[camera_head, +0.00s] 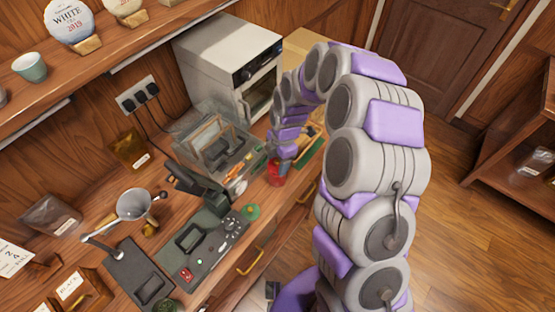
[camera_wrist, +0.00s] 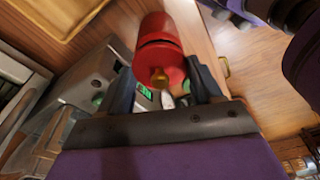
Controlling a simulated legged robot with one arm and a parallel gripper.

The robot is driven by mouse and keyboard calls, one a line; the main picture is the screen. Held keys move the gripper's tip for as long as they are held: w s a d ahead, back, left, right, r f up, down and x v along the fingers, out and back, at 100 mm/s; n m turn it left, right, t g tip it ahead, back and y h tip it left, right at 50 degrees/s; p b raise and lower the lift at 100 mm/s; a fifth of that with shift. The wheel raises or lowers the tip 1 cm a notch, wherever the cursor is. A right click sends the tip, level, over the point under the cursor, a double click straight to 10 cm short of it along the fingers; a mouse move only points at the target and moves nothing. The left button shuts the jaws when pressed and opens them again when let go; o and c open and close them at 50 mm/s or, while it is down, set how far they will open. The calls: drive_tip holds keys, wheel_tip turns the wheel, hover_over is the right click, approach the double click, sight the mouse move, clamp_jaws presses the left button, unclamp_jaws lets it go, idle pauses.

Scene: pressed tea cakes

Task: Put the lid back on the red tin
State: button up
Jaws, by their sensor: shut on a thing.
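The red tin (camera_head: 276,177) stands near the front edge of the wooden counter, below my gripper (camera_head: 283,156). In the wrist view the red tin (camera_wrist: 167,24) lies just beyond the red lid (camera_wrist: 168,66), which has a small gold knob. My gripper (camera_wrist: 163,76) is shut on the lid, with a dark finger on each side. A dark band shows between lid and tin, and the two look roughly in line. I cannot tell whether they touch. In the head view my arm hides most of the lid.
A dark green device (camera_head: 207,230) stands left of the tin, with a small green object (camera_head: 251,211) between. A clear case (camera_head: 217,140) stands behind the tin, and a white oven (camera_head: 228,62) at the back. Open floor (camera_head: 475,230) lies to the right.

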drive_tip(key=o, duration=1.1)
drive_tip(key=shift+o, duration=0.5)
drive_tip(key=shift+r, duration=0.1)
drive_tip(key=shift+r+p, duration=0.7)
drive_tip(key=shift+r, duration=2.7)
clamp_jaws()
